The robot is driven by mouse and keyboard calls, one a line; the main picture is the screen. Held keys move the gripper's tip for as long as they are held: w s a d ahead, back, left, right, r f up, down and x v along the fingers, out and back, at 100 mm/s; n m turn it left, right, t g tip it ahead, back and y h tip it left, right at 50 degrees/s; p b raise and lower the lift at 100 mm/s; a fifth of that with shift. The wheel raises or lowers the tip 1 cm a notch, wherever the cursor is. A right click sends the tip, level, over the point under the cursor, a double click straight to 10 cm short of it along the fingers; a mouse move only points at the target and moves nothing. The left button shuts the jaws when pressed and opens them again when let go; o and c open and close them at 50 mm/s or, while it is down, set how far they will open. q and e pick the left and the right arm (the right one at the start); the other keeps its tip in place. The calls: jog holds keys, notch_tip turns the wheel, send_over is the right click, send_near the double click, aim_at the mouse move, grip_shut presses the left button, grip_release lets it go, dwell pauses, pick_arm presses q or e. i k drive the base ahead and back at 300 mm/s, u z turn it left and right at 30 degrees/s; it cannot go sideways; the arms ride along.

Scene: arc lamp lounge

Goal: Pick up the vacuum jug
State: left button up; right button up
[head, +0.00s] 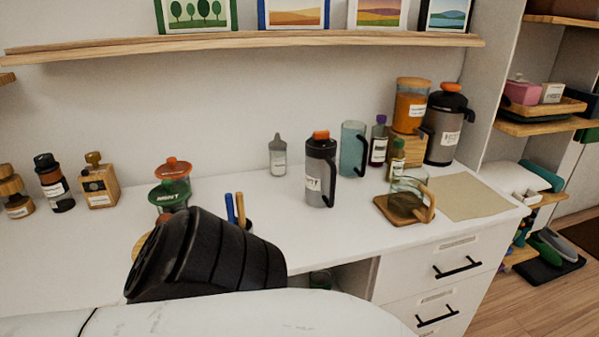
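Two jug-like vessels stand upright on the white counter (350,228). One is a wide dark grey jug (438,148) with a black lid, an orange top, a side handle and a white label, at the back right. The other is a slimmer grey flask (320,188) with an orange cap, a black handle on its right and a white label, nearer the middle. I cannot read the labels well enough to tell which is the vacuum jug. Neither gripper shows. Only a black and white part of my arm fills the lower left, hiding part of the counter.
Close to the wide jug are an orange-filled canister (409,108), small bottles and a teal pitcher (352,150). In front are a glass mug (408,187) on a wooden coaster and a beige mat (468,196). A picture shelf (250,41) hangs above. Counter room is free in front of the flask.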

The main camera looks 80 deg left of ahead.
aim_at(320, 159)
jog(key=u, duration=1.35)
